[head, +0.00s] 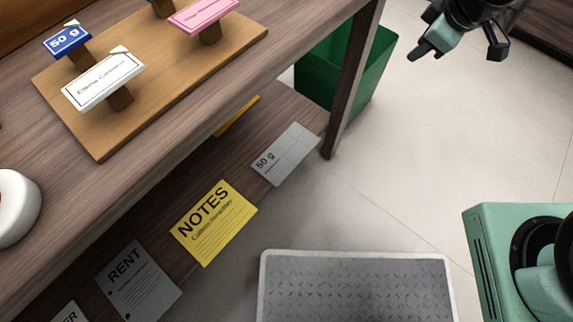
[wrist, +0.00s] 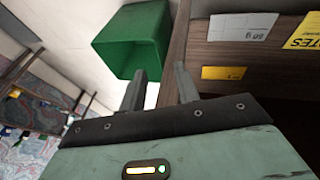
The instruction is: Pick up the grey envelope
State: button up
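A flat light grey piece marked "50 g" (head: 285,154), which looks like the grey envelope, lies on the low shelf under the desk, near its right end. It also shows at the top of the wrist view (wrist: 243,27). A darker grey sheet marked "RENT" (head: 138,281) lies further left on the same shelf. My gripper (head: 460,50) is at the upper right of the head view, above the floor and well apart from the shelf. Its two fingers are spread with nothing between them, as the wrist view (wrist: 160,90) also shows.
A yellow "NOTES" sheet (head: 213,222) lies between the grey pieces. A smaller yellow piece (head: 236,116) lies further back, partly hidden by the desktop. A green bin (head: 372,82) stands behind the desk leg (head: 350,85). The floor right of it is clear.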

jog(key=w+d+f+n+t+y+b, duration=0.15)
jog(key=w+f+n+b, duration=0.3)
jog(key=f, duration=0.75)
jog(key=w+d+f+n+y+b, duration=0.1)
jog(key=w+f+n+y+b, duration=0.4)
jog(key=f, duration=0.7)
jog(key=s+a+f+n+g+y+b, duration=0.1)
jog(key=s+a+f+n+y, duration=0.15)
jog(key=f+n, duration=0.2)
jog(key=s+a+f+n+g+y, duration=0.1)
jog(key=s+a+f+n, duration=0.15)
jog(key=f, duration=0.35)
jog(key=s+f+n+g+y+b, duration=0.1)
jog(key=s+f+n+g+y, duration=0.1)
jog(key=s+f+n+y, duration=0.3)
jog(key=s+f+n+g+y+b, duration=0.1)
jog(key=s+n+g+y, duration=0.15)
jog(key=s, duration=0.35)
jog(key=b, duration=0.9)
send_near(287, 153)
jog(key=s+a, duration=0.3)
jog(key=a, duration=0.1)
jog(key=shift+s+r+n+t+h, duration=0.1)
jog(key=shift+s+n+t+h, duration=0.05)
jog(key=shift+n+t+h, duration=0.2)
grip_shut()
